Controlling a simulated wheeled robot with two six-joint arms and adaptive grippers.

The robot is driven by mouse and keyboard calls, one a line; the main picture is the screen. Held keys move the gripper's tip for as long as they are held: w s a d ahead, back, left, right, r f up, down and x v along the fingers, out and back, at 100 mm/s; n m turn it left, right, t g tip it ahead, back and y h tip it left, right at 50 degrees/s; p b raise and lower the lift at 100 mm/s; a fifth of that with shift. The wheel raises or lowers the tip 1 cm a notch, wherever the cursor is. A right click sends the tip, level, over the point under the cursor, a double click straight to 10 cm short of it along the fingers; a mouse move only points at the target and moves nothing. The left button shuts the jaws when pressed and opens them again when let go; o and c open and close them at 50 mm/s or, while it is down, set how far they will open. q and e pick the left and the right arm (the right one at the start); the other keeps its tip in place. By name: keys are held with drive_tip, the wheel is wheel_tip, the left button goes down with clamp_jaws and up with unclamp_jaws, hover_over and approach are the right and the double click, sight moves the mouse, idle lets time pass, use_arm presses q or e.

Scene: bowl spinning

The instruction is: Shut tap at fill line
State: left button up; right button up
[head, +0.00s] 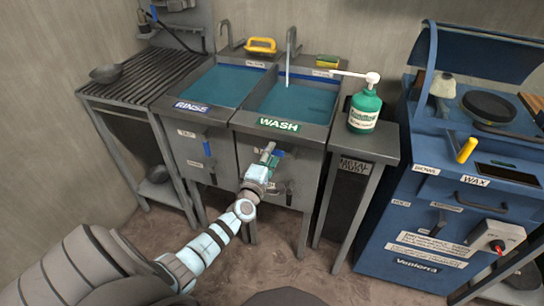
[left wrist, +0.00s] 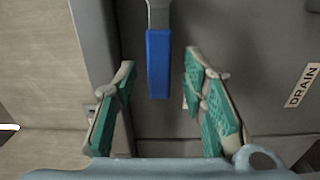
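The wash basin (head: 264,124) holds blue-green water, and a thin pale stream falls into it from the wash tap (head: 291,40). I cannot make out a fill line. My left gripper (head: 269,155) is at the front panel below the WASH label (head: 279,125). In the left wrist view, my left gripper (left wrist: 159,72) is open, with green pads on its fingers. A blue lever handle (left wrist: 158,65) hangs between or just beyond the fingertips, with gaps on both sides. A DRAIN label (left wrist: 302,85) is to its right. My right gripper is not in view.
The rinse basin (head: 181,101) is on the left, with another blue handle (head: 207,148) on its front. A green soap bottle (head: 364,106) stands right of the wash basin. A yellow-handled tool (head: 261,45) and a sponge (head: 327,61) lie behind. A blue wax machine (head: 398,224) is at right.

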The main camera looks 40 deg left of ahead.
use_arm(q)
drive_tip(key=shift+x, duration=1.05)
clamp_jaws()
